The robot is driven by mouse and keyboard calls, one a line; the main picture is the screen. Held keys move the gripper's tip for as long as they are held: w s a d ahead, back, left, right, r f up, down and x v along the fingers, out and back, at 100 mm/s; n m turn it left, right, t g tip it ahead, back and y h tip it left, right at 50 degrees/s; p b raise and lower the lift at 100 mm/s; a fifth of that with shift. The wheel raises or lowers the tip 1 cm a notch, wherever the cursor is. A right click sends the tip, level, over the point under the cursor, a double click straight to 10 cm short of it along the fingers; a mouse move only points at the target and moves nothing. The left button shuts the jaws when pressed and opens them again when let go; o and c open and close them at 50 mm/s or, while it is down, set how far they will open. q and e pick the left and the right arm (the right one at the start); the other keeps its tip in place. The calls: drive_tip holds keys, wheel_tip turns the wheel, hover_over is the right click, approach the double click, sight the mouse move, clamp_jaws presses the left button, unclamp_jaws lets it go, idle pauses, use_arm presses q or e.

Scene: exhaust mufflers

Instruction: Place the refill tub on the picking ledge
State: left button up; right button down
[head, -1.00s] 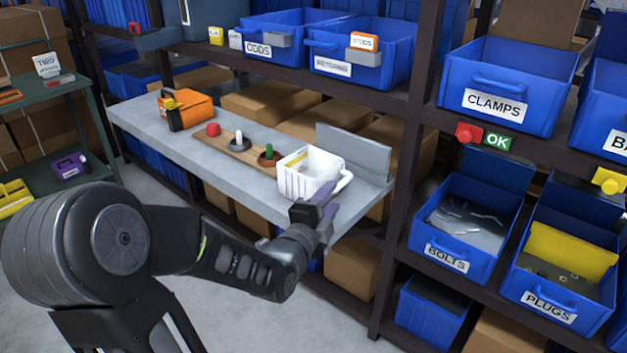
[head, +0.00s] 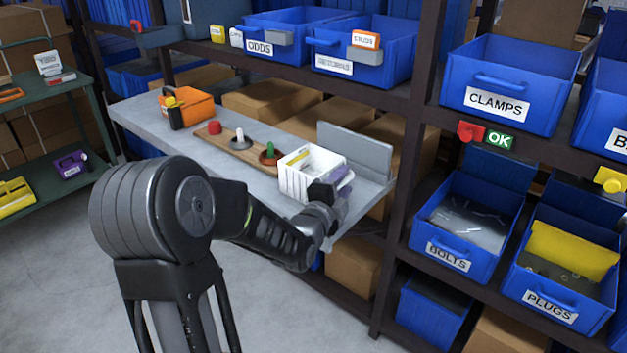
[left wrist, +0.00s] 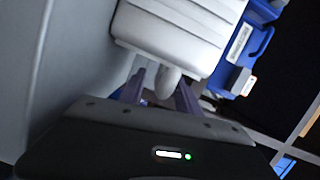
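The refill tub, a white ribbed tub (head: 296,182) with something yellow-green inside, sits upright on the grey ledge (head: 150,122), near its right end. It also fills the upper middle of the left wrist view (left wrist: 175,35). My left gripper (head: 338,185) is at the tub's handle side. In the left wrist view, its two purple fingers (left wrist: 160,92) are apart, with the pale handle (left wrist: 168,82) between them. A gap shows beside the handle, so the fingers look open around it. The gripper hides part of the handle in the head view. My right gripper is not in view.
A grey upright panel (head: 355,152) stands behind the tub. Left of the tub is a wooden board (head: 228,146) with red, white and green-topped pieces, then an orange box (head: 190,104). Blue bins, including BOLTS (head: 450,255), stand right of the dark post (head: 408,160).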

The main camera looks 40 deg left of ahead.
use_arm(q)
drive_tip(key=shift+w, duration=0.3)
idle(0.4)
clamp_jaws()
idle(1.2)
